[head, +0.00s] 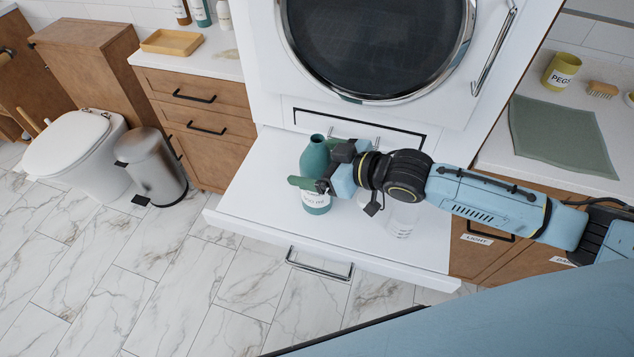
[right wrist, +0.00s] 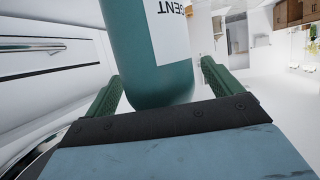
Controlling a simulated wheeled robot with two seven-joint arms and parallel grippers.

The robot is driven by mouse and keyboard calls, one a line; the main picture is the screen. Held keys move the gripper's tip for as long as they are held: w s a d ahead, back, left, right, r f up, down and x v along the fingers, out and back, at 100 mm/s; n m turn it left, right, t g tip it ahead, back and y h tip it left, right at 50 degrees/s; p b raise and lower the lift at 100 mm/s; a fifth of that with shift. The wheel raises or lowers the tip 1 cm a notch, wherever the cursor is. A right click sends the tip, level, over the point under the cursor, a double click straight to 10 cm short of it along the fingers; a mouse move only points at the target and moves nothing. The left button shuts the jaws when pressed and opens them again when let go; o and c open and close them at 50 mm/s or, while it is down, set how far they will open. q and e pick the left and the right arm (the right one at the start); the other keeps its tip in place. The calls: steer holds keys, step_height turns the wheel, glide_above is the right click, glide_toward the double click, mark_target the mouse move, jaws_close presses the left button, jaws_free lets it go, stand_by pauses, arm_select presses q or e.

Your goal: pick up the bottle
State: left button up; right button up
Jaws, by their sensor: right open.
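The teal bottle (head: 315,160) with a white label stands upright on the white pull-out shelf (head: 260,170) under the round-doored machine. My right gripper (head: 311,165) reaches in from the right, with its green fingers on either side of the bottle. In the right wrist view the bottle (right wrist: 150,55) fills the space between the two open fingers (right wrist: 161,75). A gap shows beside at least the right finger, so the jaws are not closed on it. The arm and gripper hide part of the bottle's middle. My left gripper is not in view.
A clear container (head: 402,222) stands on the shelf below my right forearm, partly hidden. The machine's front (head: 375,40) rises just behind the shelf. A counter with a green mat (head: 560,135) and a yellow pegs cup (head: 561,71) is at right. A metal bin (head: 152,165) stands at left.

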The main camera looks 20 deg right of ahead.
steer(key=shift+c, duration=0.2)
steer(key=c, duration=1.7)
steer(key=shift+c, duration=0.7)
